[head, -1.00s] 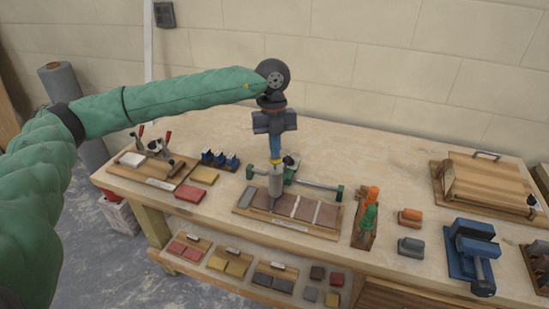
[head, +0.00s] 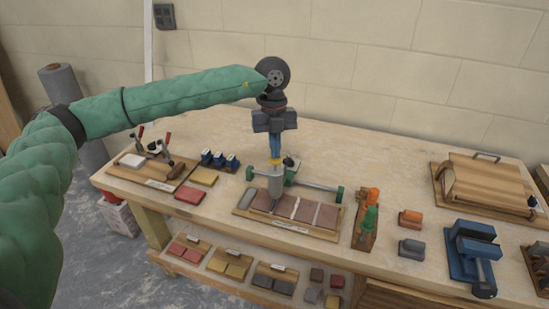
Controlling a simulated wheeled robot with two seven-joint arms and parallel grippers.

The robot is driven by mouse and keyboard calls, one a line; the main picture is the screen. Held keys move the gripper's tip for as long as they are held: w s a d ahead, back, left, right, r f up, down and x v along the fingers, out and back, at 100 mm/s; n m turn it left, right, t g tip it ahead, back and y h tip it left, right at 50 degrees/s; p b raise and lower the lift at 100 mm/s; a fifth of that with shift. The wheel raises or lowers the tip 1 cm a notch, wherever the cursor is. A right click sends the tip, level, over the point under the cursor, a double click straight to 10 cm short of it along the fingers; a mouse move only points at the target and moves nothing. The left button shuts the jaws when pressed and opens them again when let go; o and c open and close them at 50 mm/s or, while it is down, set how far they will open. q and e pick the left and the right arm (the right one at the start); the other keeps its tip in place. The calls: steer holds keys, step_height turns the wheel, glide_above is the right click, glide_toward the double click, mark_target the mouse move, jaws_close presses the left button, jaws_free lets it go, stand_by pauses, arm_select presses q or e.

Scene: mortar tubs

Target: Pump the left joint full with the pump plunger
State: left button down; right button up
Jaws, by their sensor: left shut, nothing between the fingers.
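The pump (head: 276,184), a grey upright cylinder with a yellow top, stands over the board of tiles (head: 240,212). Its dark nozzle points down at the left joint (head: 273,208), which the nozzle partly hides. The middle joint (head: 295,207) shows as a pale strip between brown tiles. My left gripper (head: 275,157) is shut, pointing straight down with its blue fingers right at the pump's yellow top. Whether the fingertips touch the plunger I cannot tell. How full the left joint is cannot be made out. My right gripper is not in view.
A green-ended bar (head: 315,184) lies behind the tile board. Orange and green-handled tools (head: 367,215) stand to the right, then a blue vise (head: 472,250). A clamp board (head: 150,170) and red block (head: 190,195) are to the left. The table's back middle is clear.

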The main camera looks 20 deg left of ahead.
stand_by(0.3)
arm_select(q)
step_height(320, 180, up, 7)
steer(key=p, duration=0.2)
stand_by(0.6)
